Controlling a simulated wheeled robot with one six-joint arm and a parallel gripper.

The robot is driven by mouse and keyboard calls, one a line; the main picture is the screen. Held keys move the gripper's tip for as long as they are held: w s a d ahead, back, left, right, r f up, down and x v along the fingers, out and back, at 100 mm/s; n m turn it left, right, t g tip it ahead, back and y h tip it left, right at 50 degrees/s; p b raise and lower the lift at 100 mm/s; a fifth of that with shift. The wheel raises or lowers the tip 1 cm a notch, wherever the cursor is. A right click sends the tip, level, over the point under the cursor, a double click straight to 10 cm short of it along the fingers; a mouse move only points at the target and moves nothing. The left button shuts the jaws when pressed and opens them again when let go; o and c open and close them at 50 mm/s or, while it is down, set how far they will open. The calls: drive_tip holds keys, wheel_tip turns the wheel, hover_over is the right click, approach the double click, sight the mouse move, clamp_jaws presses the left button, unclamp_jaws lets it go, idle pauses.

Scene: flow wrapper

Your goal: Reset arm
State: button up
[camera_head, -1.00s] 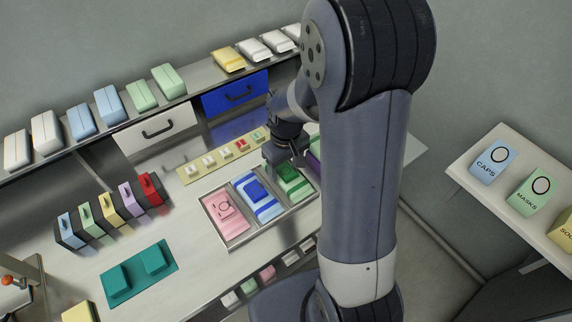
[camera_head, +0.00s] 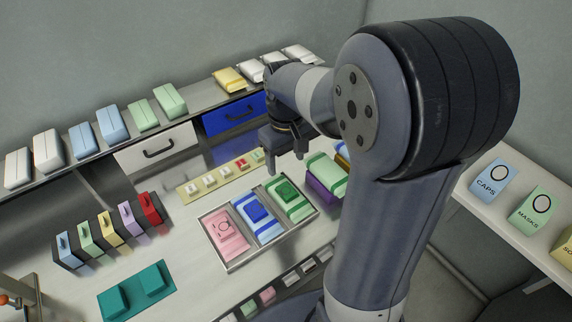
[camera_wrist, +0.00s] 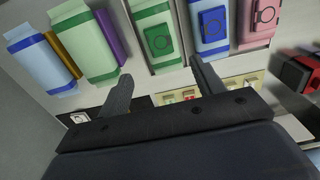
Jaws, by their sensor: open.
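My gripper (camera_head: 286,158) is open and empty in the head view, raised above the workbench behind the tray. Its two fingers also show apart in the wrist view (camera_wrist: 160,85), with nothing between them. My arm hides part of the bench's right side. The metal tray (camera_head: 230,266) holds a pink pack (camera_head: 226,236), a blue-and-white pack (camera_head: 269,232) and a green pack (camera_head: 301,211) side by side. A smaller green block lies on the green pack and a blue block on the blue-and-white pack.
A yellowish strip (camera_head: 188,189) with small blocks lies behind the tray. White (camera_head: 125,158) and blue (camera_head: 215,123) drawers sit under a shelf of packs. Green, purple and other packs (camera_head: 323,195) stand right of the tray. A teal mat (camera_head: 110,308) lies front left.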

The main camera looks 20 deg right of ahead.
sight(286, 189)
idle(0.3)
wheel_tip(286, 189, down, 11)
drive_tip(key=shift+r, duration=0.3)
idle(0.3)
drive_tip(key=shift+r, duration=0.1)
